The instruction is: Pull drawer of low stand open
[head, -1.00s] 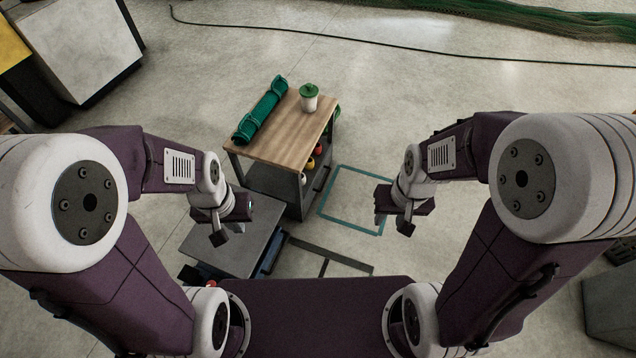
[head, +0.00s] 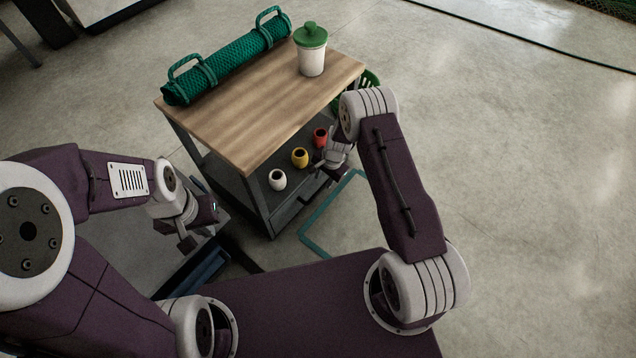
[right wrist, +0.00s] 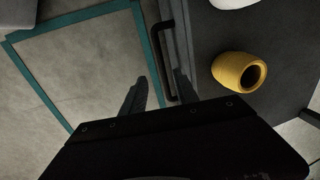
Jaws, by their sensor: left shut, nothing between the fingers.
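The low stand (head: 225,115) has a wooden top and a dark shelf below. Its drawer (head: 286,214) is under that shelf and looks shut. In the right wrist view a dark bar handle (right wrist: 164,45) runs along the drawer front. My right gripper (head: 326,170) is at the stand's drawer side. In the right wrist view its fingers (right wrist: 161,75) are apart, with the handle's near end appearing between their tips; I cannot tell whether they touch it. My left gripper (head: 203,228) is shut and empty, left of the stand, above a grey surface.
A white cup (head: 277,180), yellow cup (head: 300,157) and red cup (head: 320,138) stand on the shelf. A green roll (head: 225,62) and lidded white container (head: 311,52) are on top. Teal tape (head: 318,218) marks floor beside the stand. Open floor lies right.

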